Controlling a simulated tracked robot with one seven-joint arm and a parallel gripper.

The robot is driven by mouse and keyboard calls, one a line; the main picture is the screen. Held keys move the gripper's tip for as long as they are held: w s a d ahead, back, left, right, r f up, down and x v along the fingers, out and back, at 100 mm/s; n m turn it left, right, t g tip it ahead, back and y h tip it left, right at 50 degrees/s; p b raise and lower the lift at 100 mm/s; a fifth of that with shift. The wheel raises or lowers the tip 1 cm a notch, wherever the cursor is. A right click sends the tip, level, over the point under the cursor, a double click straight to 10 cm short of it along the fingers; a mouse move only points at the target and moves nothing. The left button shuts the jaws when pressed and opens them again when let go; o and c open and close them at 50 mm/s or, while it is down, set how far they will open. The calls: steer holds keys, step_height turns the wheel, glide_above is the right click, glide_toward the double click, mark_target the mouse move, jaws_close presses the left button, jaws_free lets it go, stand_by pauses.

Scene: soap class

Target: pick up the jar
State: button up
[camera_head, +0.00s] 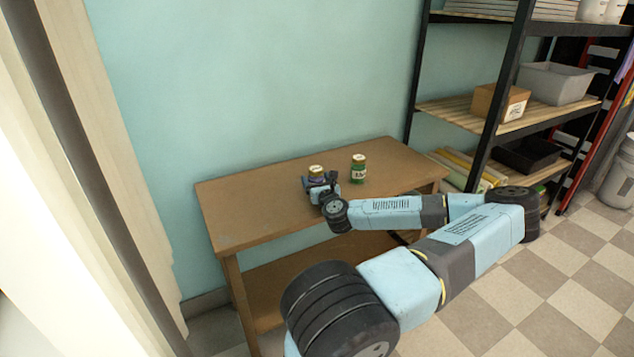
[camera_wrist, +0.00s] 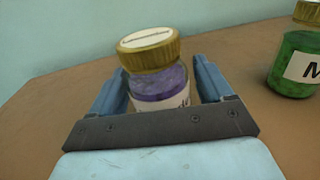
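A jar with purple contents, a gold lid and a pale label (camera_wrist: 160,83) stands on the wooden table; its lid shows in the head view (camera_head: 316,169). My gripper (camera_head: 319,180) is low over the table at this jar. In the wrist view the two blue fingers of my gripper (camera_wrist: 160,90) are spread, one on each side of the jar. They look apart from its sides by a narrow gap, though contact is hard to judge. The jar's lower part is hidden behind the gripper's dark front plate.
A green jar with a gold lid (camera_head: 358,168) stands to the right on the table (camera_head: 260,200), and also shows in the wrist view (camera_wrist: 296,62). A wall is behind the table. A shelf rack (camera_head: 500,110) with boxes stands at the right. The table's left part is clear.

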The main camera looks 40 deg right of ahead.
steer(key=c, duration=1)
steer(key=shift+o, duration=0.2)
steer(key=shift+w+a+r, duration=0.1)
steer(key=shift+r, duration=0.05)
